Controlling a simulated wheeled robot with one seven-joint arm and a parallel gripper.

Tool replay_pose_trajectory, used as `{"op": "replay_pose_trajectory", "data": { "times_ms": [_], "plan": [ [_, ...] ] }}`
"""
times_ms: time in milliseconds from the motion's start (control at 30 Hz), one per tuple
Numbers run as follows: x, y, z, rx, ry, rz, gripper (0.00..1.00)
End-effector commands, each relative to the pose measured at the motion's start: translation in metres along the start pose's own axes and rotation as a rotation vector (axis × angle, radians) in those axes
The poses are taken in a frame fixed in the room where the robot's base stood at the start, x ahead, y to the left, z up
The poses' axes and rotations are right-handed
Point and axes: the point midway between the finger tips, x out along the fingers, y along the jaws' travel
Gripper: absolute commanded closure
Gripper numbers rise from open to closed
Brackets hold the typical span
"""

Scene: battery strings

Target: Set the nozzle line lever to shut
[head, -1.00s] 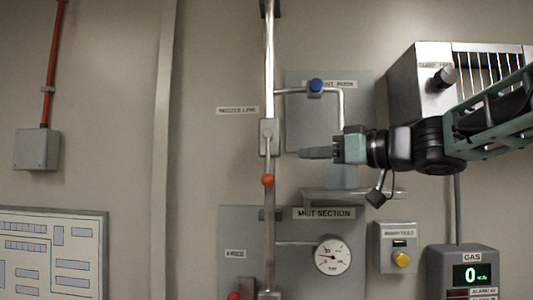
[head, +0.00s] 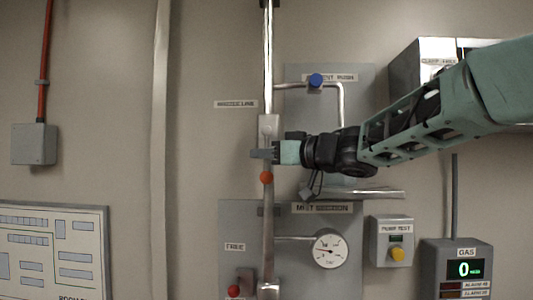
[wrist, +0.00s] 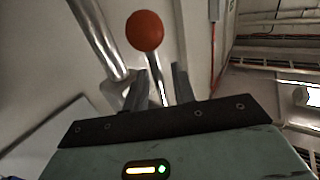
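The nozzle line lever is a thin metal rod ending in an orange-red ball (head: 266,177). It hangs down from a pale valve block (head: 268,126) on the vertical pipe, below and right of the "NOZZLE LINE" label (head: 236,104). My gripper (head: 260,154) is at the lever just above the ball, coming from the right and covering part of the rod. In the wrist view, the ball (wrist: 145,31) stands beyond the fingers. The rod passes between the two fingers (wrist: 158,88), with a gap visible, so the gripper looks open around it.
A blue knob (head: 316,80) sits on a side pipe above my arm. Below are a round gauge (head: 329,251), a horizontal metal bar (head: 375,194), a pump test box (head: 391,241) and a gas meter (head: 456,269). Another red knob (head: 234,291) is lower left.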

Motion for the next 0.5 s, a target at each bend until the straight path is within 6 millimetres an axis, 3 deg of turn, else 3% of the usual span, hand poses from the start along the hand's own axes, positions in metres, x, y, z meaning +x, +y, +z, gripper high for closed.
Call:
{"op": "replay_pose_trajectory", "data": {
  "times_ms": [67,133,500],
  "plan": [
    [-0.0002,0.0,0.0001,0.0,0.0,0.0,0.79],
    [-0.0002,-0.0001,0.0002,0.0,0.0,0.0,0.99],
    [0.0008,-0.0008,0.0028,0.014,0.02,-0.001,1.0]
  ]
}}
